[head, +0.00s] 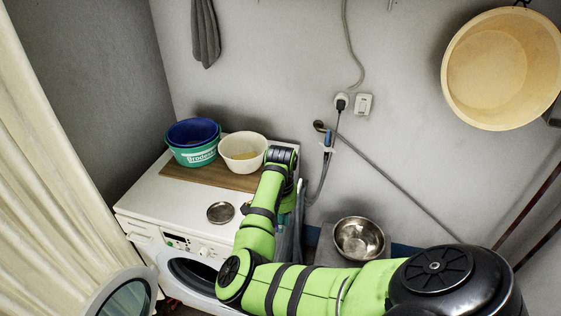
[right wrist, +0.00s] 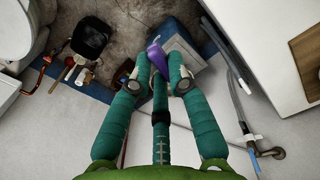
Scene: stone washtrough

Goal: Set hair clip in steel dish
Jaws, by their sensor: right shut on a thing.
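My right gripper (right wrist: 156,76) is shut on a purple hair clip (right wrist: 157,57), which sticks out beyond the fingertips in the right wrist view. In the head view my right arm reaches over the right side of the washing machine, its hand mostly hidden behind the wrist, and the clip cannot be made out. A small round steel dish (head: 220,212) lies on the white machine top, left of my right forearm and apart from it. It looks empty. My left gripper is not in view.
The washing machine (head: 150,205) carries a wooden board (head: 187,174) with blue and green tubs (head: 193,145) and a cream bowl (head: 243,153) at the back. A larger steel bowl (head: 358,238) stands lower, right of the machine. A hose (head: 323,165) hangs along the wall.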

